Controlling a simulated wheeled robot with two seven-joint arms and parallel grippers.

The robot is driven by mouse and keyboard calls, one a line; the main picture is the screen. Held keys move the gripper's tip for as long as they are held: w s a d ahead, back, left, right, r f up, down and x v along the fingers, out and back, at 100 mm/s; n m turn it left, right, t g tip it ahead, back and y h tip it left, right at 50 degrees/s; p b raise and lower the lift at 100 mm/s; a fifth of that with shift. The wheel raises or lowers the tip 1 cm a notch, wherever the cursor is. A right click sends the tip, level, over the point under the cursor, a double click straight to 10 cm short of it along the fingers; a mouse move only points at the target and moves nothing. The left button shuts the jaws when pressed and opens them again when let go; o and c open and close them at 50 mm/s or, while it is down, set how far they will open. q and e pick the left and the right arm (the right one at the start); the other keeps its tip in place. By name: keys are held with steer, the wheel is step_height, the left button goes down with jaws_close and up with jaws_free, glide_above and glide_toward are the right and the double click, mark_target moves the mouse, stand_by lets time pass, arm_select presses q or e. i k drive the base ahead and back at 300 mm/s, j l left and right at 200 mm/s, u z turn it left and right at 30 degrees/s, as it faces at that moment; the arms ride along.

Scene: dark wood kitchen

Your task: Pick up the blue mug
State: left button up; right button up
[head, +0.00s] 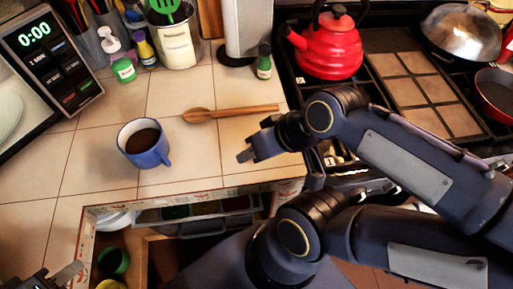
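The blue mug (150,158) stands upright on the tiled counter, left of centre in the head view. It holds a dark brown liquid, and its handle points toward the lower right. My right gripper (254,140) is over the counter to the right of the mug, clearly apart from it. Its two fingertips are spread and nothing shows between them. My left gripper (56,275) shows only in part at the bottom left corner, below and left of the mug. Whether its fingers are apart is unclear.
A wooden spoon (230,113) lies behind the mug. Bottles (123,68), a utensil crock (177,45) and a timer display (52,58) stand further back. A red kettle (328,48) sits on the stove at right. An open drawer (190,228) is below the counter edge.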

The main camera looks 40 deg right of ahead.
mark_target(143, 141)
steer(key=k+j+u, duration=0.35)
steer(key=j+u, duration=0.15)
steer(key=j, duration=0.15)
steer(key=k+j+u, duration=0.25)
steer(key=i+j, duration=0.1)
